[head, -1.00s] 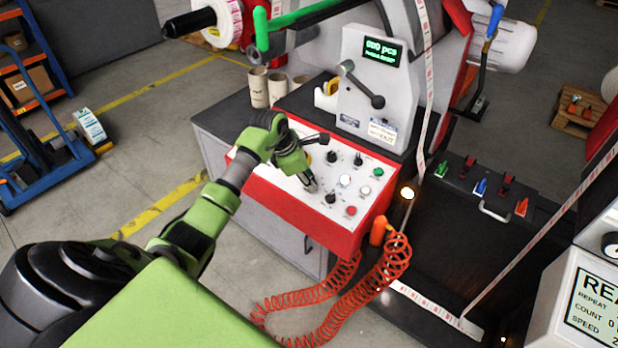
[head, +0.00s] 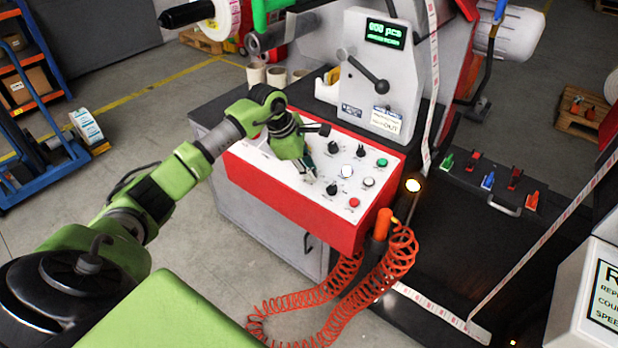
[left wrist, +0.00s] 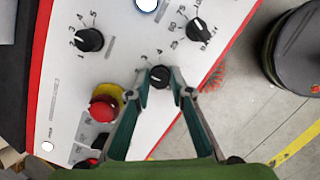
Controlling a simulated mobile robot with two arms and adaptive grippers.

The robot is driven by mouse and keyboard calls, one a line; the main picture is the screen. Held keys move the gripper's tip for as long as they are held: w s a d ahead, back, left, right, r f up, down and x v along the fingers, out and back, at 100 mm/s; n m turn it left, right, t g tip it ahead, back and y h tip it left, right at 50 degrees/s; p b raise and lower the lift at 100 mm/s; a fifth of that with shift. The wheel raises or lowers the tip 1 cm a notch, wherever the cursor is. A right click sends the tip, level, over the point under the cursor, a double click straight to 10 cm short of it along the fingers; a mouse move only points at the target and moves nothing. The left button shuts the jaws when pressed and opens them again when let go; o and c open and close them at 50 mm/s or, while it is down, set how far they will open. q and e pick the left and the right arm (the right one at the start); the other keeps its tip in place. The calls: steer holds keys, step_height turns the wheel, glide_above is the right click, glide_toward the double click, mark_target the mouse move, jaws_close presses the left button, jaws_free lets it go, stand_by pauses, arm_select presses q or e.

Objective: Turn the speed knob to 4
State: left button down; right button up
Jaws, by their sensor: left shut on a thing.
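In the left wrist view my left gripper (left wrist: 160,76) has its two fingertips on either side of a small black knob (left wrist: 160,77) and is shut on it. Printed numbers, 3 and 4 among them, stand around this knob. It has a small pale pointer mark, but I cannot tell surely which number it points to. In the head view my left gripper (head: 309,174) reaches down onto the white control panel (head: 378,203), and its fingers hide the held knob. My right gripper is not in view.
A red mushroom button (left wrist: 104,108) on a yellow ring sits close beside the left finger. Other black knobs (left wrist: 90,40) (left wrist: 197,28) are nearby on the panel. An orange coiled hose (head: 385,262) hangs at the panel's front right. A lever (head: 366,72) rises behind the panel.

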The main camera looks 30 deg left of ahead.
arm_select(q)
steer(key=m+b, duration=0.2)
steer(key=shift+a+f+m, duration=0.1)
steer(key=shift+m, duration=0.2)
steer(key=m+b, duration=0.1)
steer(key=m, duration=0.1)
steer(key=shift+w+m+g+b, duration=0.1)
steer(key=shift+m+g+b, duration=0.25)
steer(key=shift+m+g, duration=0.05)
steer(key=m+b, duration=0.1)
steer(key=m, duration=0.2)
steer(key=shift+m+g, duration=0.3)
steer(key=shift+m+g+b, duration=0.3)
steer(key=shift+m+b, duration=0.05)
steer(key=shift+m, duration=1.35)
steer(key=c, duration=1.8)
jaws_free()
steer(key=shift+r, duration=0.3)
